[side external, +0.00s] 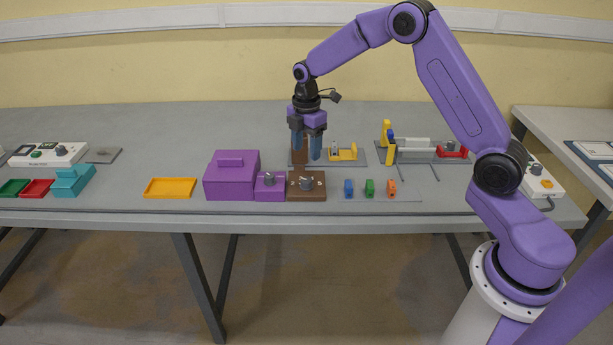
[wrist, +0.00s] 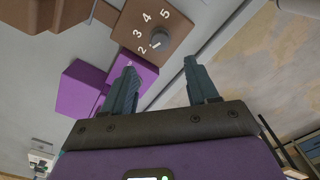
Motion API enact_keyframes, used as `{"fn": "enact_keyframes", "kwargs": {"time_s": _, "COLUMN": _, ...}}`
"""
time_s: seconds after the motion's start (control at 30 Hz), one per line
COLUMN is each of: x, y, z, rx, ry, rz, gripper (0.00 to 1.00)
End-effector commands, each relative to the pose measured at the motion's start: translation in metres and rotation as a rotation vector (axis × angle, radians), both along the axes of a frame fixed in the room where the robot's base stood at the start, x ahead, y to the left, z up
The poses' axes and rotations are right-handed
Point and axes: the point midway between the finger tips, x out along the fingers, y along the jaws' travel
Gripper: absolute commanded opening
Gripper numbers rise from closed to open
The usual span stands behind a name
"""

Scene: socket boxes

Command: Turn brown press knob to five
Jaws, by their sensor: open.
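The brown press box (side external: 306,187) stands at the front of the table, with a grey knob (side external: 307,184) on its top. In the wrist view the brown box (wrist: 137,28) shows white numbers 2, 3, 4 and 5 beside the grey knob (wrist: 159,40). A light mark on the knob seems to lie toward the 2 side. My gripper (side external: 307,156) is above the table, behind and above the knob in the side view.
A purple box (side external: 231,178) and a smaller purple box with a knob (side external: 270,188) stand left of the brown box. Blue (side external: 348,188), green (side external: 369,188) and orange (side external: 391,188) pieces stand to its right. A yellow fixture (side external: 343,154) is behind.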

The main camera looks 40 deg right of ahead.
Motion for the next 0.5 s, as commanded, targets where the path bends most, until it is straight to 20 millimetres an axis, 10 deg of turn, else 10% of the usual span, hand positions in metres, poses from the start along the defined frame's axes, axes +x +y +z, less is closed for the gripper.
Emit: {"fn": "enact_keyframes", "kwargs": {"time_s": 0.5, "x": -0.001, "y": 0.000, "z": -0.088, "rx": 0.000, "ry": 0.002, "rz": -0.001, "gripper": 0.58}}
